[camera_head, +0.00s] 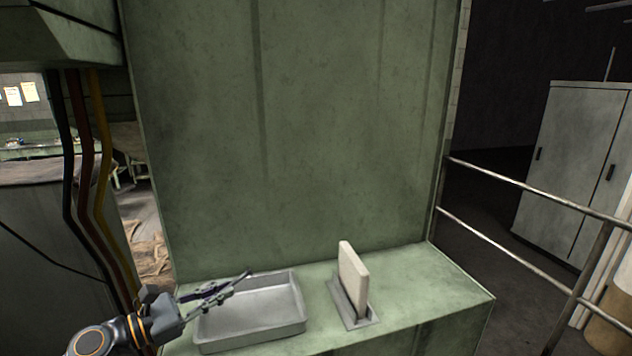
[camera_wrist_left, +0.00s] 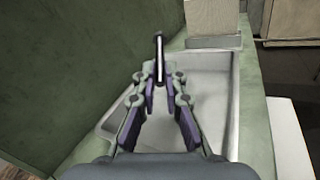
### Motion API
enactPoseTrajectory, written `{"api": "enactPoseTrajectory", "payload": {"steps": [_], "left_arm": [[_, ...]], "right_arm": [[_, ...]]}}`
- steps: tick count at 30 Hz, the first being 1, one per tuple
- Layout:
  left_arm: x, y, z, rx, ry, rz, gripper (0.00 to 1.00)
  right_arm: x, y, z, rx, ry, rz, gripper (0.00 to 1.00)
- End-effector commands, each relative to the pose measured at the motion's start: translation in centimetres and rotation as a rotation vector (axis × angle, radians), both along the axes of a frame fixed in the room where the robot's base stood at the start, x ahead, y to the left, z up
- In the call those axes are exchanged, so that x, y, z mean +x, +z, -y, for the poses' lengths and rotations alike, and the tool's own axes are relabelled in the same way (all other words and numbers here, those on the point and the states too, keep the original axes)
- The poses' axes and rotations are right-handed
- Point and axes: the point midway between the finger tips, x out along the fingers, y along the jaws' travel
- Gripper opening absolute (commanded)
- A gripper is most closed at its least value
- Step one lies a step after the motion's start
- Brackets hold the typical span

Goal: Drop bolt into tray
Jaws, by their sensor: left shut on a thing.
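The grey metal tray (camera_head: 268,312) lies on the green ledge, and its shallow inside looks empty. My left gripper (camera_head: 232,284) reaches in from the left over the tray's back left part. It is shut on the thin bolt (camera_head: 243,275), which points out past the fingertips. In the left wrist view the bolt (camera_wrist_left: 159,58) sticks out ahead from between the fingertips of the left gripper (camera_wrist_left: 160,80), with the tray (camera_wrist_left: 210,98) below. The bolt appears above the tray floor, apart from it. My right gripper is in neither view.
A pale upright slab (camera_head: 353,272) stands in a metal holder (camera_head: 356,318) right of the tray. The green machine wall (camera_head: 300,130) rises behind the ledge (camera_head: 430,290). Cables (camera_head: 90,180) hang at left; a railing (camera_head: 520,240) runs at right.

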Motion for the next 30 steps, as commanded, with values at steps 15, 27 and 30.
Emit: {"api": "enactPoseTrajectory", "payload": {"steps": [15, 27, 30], "left_arm": [[0.0, 0.1, 0.0, -0.001, 0.0, 0.001, 0.37], [0.0, 5.9, 0.0, 0.005, -0.001, 0.005, 0.37], [-0.1, 7.9, -0.1, 0.003, -0.001, 0.005, 0.37]], "right_arm": [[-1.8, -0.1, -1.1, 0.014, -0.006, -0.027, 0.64], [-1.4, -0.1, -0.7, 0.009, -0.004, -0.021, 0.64], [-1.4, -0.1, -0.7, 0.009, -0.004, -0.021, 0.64]]}}
